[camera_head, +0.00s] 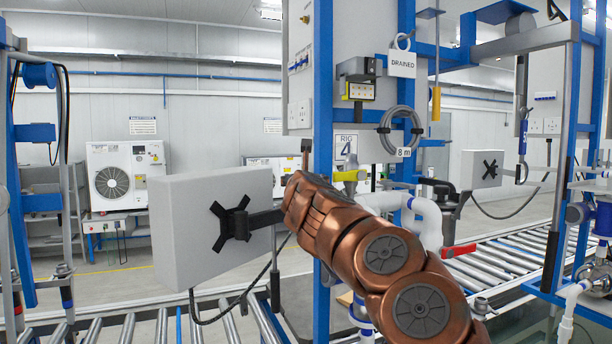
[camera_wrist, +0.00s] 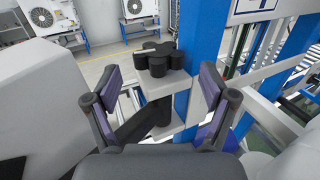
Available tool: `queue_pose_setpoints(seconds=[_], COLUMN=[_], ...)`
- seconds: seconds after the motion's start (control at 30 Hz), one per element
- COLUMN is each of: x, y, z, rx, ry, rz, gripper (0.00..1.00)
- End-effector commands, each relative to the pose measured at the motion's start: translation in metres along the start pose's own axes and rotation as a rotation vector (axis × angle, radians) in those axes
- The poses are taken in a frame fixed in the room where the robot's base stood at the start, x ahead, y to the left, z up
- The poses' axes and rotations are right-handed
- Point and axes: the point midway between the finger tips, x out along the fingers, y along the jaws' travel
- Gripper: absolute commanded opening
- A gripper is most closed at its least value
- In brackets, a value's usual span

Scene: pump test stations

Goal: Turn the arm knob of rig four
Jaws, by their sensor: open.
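The arm knob (camera_wrist: 160,60) is black and lobed. In the wrist view it stands on top of a black post at a pale bracket (camera_wrist: 160,88), beside a blue upright. My gripper (camera_wrist: 161,82) is open, with one finger to each side of the knob in the picture and a gap on both sides. Whether the knob is within the fingers' depth I cannot tell. Rig four carries the "RIG 4" sign (camera_head: 346,147) in the head view. There my copper arm hides the knob, and the fingers are not clearly seen.
A grey box with a black cross mount (camera_head: 232,222) is on a dark arm left of my arm. Blue uprights (camera_head: 323,120) stand close on the right. A red-handled valve (camera_head: 458,250) and white pipes are right of my arm. A roller conveyor (camera_head: 500,260) runs behind.

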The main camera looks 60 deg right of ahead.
Motion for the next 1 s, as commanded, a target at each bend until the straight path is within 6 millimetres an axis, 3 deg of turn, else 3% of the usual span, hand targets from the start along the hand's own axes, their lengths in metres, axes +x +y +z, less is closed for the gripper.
queue_pose_setpoints(seconds=[0.23,0.57,1.0], x=[0.017,0.020,0.020], y=[0.000,0.000,-0.001], z=[0.001,0.001,0.001], rx=[0.000,0.001,0.001], ry=[0.000,-0.001,-0.001], rz=[0.000,0.001,0.000], gripper=[0.83,0.83,0.40])
